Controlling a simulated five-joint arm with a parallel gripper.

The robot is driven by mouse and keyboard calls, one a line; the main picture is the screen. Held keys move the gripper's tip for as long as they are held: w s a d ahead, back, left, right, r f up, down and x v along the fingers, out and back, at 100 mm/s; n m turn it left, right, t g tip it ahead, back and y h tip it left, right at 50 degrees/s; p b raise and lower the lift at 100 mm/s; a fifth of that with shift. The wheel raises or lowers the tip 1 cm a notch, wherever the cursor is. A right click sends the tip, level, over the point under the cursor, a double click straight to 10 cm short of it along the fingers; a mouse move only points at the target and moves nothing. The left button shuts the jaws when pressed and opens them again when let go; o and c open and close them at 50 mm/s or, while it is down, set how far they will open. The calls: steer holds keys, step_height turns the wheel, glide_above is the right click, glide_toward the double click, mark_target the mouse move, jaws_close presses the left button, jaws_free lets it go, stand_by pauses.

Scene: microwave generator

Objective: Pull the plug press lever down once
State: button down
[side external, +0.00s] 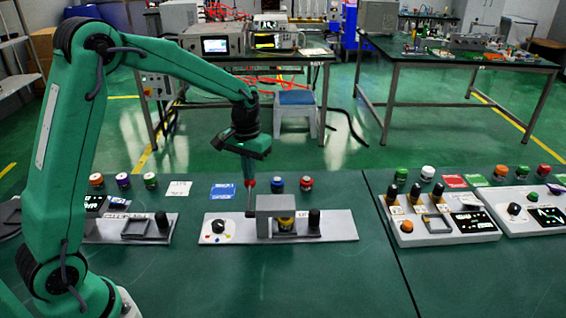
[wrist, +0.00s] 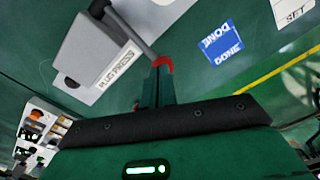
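The plug press is a grey block (side external: 277,206) on a white base plate (side external: 340,226), with its "PLUG PRESS" label readable in the wrist view (wrist: 92,45). Its grey lever (side external: 249,202) stands up at the block's left side and has a red knob (side external: 249,183) on top. In the wrist view the lever (wrist: 128,27) runs to the red knob (wrist: 163,61). My gripper (side external: 248,172) is directly above the knob. Its fingers (wrist: 158,80) look shut together, with their tips at the knob and partly covering it. Whether they touch it is unclear.
A yellow and dark part (side external: 285,224) sits under the press block. A black knob (side external: 218,226) and a black post (side external: 314,219) flank it. A blue card (side external: 223,191) and blue and red buttons (side external: 306,183) lie behind. Other panels (side external: 440,225) stand on both sides.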

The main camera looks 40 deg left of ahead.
steer(key=shift+f, duration=1.8)
stand_by(1.3)
steer(key=shift+r, duration=0.1)
stand_by(0.5)
steer(key=shift+r, duration=4.9)
steer(key=shift+r, duration=0.1)
steer(key=s+d+r+m+t, duration=0.1)
steer(key=s+d+r+t, duration=0.2)
steer(key=s+r, duration=0.6)
steer(key=s+d+f+m+t, duration=0.1)
steer(key=s+f+m+t, duration=0.1)
steer(key=s, duration=1.2)
steer(key=shift+s+d+t, duration=0.3)
steer(key=shift+d, duration=0.05)
